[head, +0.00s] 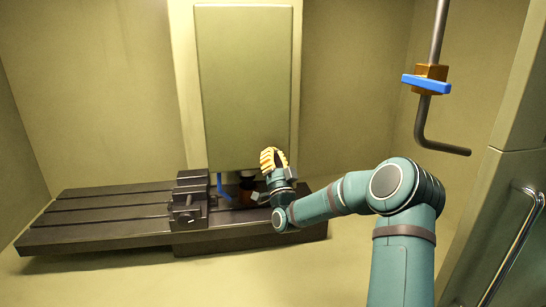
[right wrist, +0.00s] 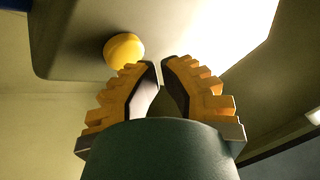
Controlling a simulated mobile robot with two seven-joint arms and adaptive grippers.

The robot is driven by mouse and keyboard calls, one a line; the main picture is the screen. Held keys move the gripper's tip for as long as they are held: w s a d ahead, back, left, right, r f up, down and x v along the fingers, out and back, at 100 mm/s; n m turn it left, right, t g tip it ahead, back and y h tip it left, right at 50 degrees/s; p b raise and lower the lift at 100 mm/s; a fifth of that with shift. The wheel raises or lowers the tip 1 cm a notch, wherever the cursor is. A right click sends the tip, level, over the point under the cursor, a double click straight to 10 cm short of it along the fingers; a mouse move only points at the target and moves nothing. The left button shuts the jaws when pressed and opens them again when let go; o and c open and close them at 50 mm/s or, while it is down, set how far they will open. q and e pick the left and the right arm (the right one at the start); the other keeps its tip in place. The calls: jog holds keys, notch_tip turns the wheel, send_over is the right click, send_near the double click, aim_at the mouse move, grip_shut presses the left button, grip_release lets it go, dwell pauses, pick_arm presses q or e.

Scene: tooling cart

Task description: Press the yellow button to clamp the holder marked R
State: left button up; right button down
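The yellow button (right wrist: 124,50) is round and sits on the underside of the grey-green machine head, up and left of my right fingertips in the right wrist view. My right gripper (right wrist: 160,64) has orange ribbed fingers with tips drawn together, only a thin gap between them, and nothing held. Its tips look close to the button but apart from it. No R mark is readable. My left gripper is out of view.
A dark slotted machine table (head: 110,214) with a vise (head: 188,200) lies below. A blue part (head: 221,187) stands beside a partly hidden dark and orange part (head: 246,190). A bent pipe (head: 420,120) with a blue-handled valve (head: 427,84) hangs at right.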

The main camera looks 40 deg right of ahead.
jog(key=shift+s+a, duration=0.15)
jog(key=shift+s, duration=0.15)
jog(key=s+a+b, duration=0.1)
jog(key=s, duration=0.1)
jog(key=s+a+b, duration=0.1)
jog(key=s, duration=0.1)
jog(key=shift+s+a, duration=0.2)
dwell(0.4)
dwell(0.7)
